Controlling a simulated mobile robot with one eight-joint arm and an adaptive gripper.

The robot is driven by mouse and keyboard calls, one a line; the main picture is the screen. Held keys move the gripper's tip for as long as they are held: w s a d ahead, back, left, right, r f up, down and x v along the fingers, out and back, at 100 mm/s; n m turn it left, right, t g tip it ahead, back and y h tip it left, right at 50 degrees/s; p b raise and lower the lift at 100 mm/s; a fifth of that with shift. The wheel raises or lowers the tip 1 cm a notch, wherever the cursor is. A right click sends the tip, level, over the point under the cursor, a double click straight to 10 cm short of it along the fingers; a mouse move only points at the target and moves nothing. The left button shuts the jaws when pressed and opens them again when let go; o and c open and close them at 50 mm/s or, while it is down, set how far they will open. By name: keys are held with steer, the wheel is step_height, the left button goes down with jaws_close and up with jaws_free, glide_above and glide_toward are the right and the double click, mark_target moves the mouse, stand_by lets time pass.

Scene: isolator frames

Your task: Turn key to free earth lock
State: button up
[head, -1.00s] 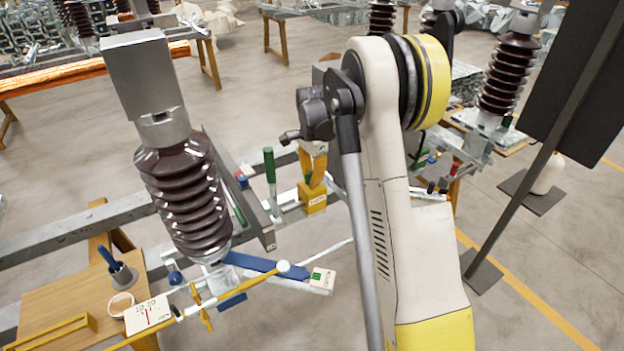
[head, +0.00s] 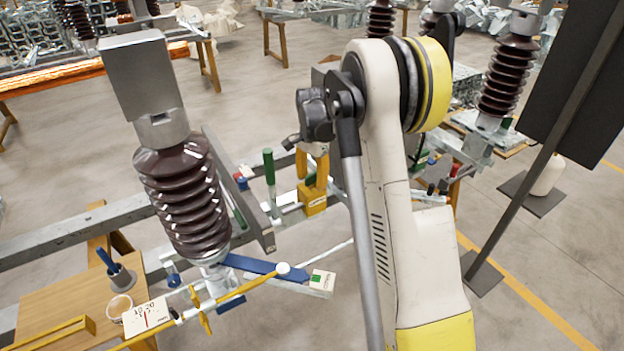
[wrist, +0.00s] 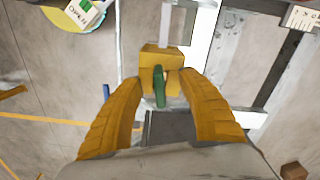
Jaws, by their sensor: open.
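The yellow lock box (head: 313,199) sits on the steel frame right of the green-handled lever (head: 269,166). It also shows in the wrist view (wrist: 158,56), where a green key (wrist: 160,88) stands out from its near face. My gripper (wrist: 160,80) is open, with one yellow finger on each side of the key. Gaps show between the fingers and the key. In the head view my gripper (head: 314,168) is just above the box, partly hidden by my arm, and the key cannot be made out there.
A brown ribbed insulator (head: 187,200) stands left of the lock. A blue bar (head: 265,267) and a white box with a green square (head: 322,282) lie in front of it. A dark panel on a post (head: 580,90) stands at right.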

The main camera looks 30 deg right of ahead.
steer(key=o, duration=0.6)
steer(key=shift+r, duration=0.1)
step_height(320, 180, up, 12)
steer(key=shift+f, duration=0.1)
